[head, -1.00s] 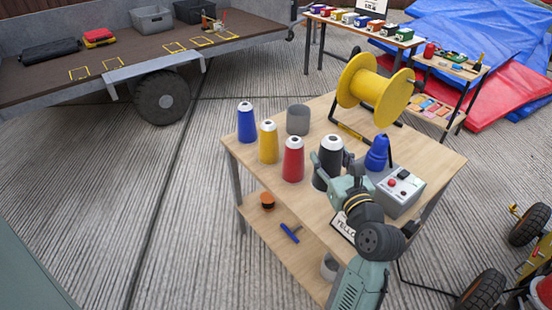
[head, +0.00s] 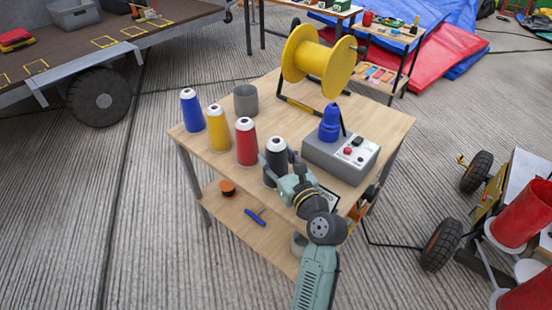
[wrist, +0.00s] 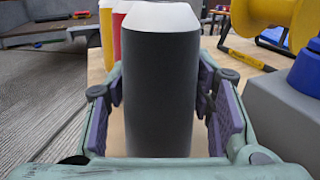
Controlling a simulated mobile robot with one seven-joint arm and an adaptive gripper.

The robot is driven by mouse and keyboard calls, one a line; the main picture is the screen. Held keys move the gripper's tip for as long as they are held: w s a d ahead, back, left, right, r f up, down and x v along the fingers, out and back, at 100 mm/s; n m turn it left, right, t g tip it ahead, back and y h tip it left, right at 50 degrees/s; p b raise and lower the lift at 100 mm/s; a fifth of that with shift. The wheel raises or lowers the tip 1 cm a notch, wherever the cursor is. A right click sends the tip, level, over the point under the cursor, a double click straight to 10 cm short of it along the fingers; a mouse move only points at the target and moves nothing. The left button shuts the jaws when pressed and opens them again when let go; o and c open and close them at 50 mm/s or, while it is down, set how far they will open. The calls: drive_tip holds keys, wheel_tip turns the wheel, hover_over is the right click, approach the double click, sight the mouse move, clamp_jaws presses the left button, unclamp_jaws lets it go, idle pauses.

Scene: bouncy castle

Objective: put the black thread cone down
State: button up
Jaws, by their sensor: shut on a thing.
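My gripper (head: 284,178) is shut on the black thread cone (head: 276,154), with one finger on each side of its body. In the wrist view the cone (wrist: 160,92) is upright between the purple finger pads, its white top cut off by the upper edge. The cone is at the near end of a row with the red cone (head: 246,142), the yellow cone (head: 218,129) and the blue cone (head: 192,111) on the wooden table (head: 215,162). Its base is partly hidden by my gripper, so I cannot tell whether it touches the tabletop.
A grey control box (head: 340,157) with a blue connector (head: 330,122) stands right of the black cone. A yellow spool (head: 318,62) and a grey cup (head: 245,99) are farther back. The table's front edge is close to my gripper.

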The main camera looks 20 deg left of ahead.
drive_tip(key=o, duration=1.4)
drive_tip(key=shift+d, duration=0.1)
drive_tip(key=b+v, duration=0.1)
drive_tip(key=v, duration=1.1)
drive_tip(key=shift+r, duration=0.1)
